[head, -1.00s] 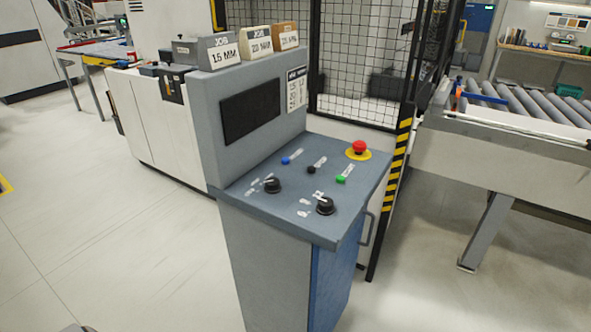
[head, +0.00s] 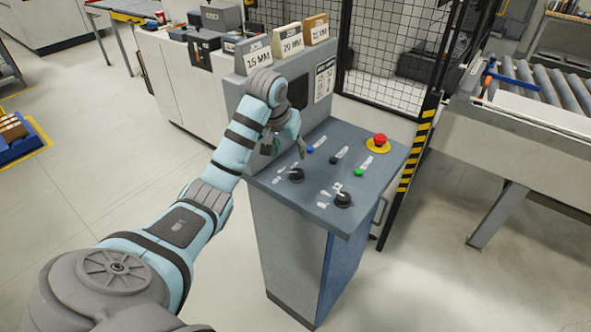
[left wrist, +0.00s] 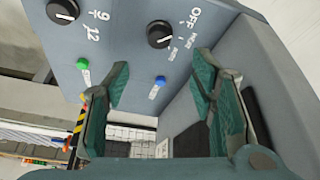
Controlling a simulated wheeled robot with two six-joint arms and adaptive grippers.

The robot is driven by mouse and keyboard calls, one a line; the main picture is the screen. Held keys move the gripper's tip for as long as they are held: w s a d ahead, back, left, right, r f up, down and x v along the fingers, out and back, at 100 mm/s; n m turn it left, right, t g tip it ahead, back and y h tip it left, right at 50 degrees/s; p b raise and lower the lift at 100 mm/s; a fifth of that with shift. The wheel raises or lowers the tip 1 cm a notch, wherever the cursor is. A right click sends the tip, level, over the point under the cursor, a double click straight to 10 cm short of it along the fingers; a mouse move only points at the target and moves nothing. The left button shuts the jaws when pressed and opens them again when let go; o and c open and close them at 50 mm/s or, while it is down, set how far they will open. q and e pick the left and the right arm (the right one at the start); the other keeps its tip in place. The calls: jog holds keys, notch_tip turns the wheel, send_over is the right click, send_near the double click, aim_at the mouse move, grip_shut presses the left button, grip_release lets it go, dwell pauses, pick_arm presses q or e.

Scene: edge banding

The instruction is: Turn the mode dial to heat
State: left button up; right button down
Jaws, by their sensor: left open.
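The mode dial (head: 296,175) is a black knob on the left of the sloped console top. The left wrist view shows the mode dial (left wrist: 159,35) with OFF and smaller, hard-to-read labels beside it. Its white pointer mark shows, but which label it meets I cannot tell. My left gripper (head: 285,148) is open and empty, just behind and above the mode dial, apart from it. In the left wrist view, its green fingers (left wrist: 162,72) are spread, with the dial beyond the fingertips. My right gripper is not in view.
A second black dial (head: 343,200) with numbers sits to the right. Blue (head: 310,149), black (head: 333,159) and green (head: 359,172) buttons and a red emergency stop (head: 380,139) stand on the console top (head: 322,217). A screen housing (head: 318,92) rises behind.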

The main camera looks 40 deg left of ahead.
aim_at(297, 173)
pick_arm(q)
jog(key=x, duration=1.2)
jog(key=shift+d, duration=0.1)
jog(key=c, duration=1.1)
